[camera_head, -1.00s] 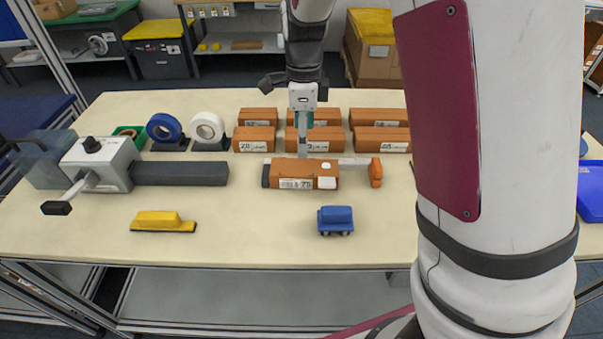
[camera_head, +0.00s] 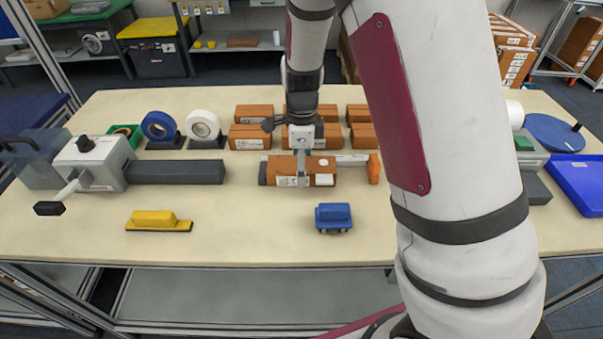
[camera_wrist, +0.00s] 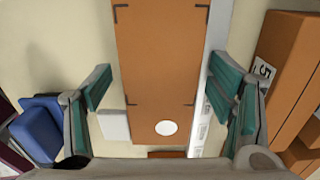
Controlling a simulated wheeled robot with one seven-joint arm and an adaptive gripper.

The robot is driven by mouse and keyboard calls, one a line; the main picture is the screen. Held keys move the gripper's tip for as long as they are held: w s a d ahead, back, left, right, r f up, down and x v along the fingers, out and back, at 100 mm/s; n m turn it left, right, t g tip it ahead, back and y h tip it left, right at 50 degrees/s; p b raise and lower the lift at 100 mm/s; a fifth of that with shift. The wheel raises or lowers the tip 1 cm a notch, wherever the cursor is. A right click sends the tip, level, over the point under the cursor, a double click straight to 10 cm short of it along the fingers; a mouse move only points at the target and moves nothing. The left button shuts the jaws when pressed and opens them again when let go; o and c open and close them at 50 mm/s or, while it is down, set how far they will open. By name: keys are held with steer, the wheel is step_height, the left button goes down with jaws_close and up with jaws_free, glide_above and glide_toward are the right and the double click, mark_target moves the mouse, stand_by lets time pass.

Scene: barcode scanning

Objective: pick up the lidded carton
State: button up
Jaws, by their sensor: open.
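The brown carton (camera_head: 323,179), with a white label on its front and a white round spot on top, lies on the table under my gripper. My gripper (camera_head: 302,168) points down over it and is open. A pale strip lies along the carton's right side there, near the right finger. I cannot tell whether the fingertips reach below the carton's top.
Several brown boxes (camera_head: 250,137) stand in rows close behind. An orange block (camera_head: 374,168) ends the pale strip. A blue block (camera_head: 333,217) and a yellow block (camera_head: 155,218) lie in front. A dark bar (camera_head: 178,171) is left. The table's front is mostly clear.

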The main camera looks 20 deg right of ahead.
steer(key=c, duration=1.2)
steer(key=shift+c, duration=0.2)
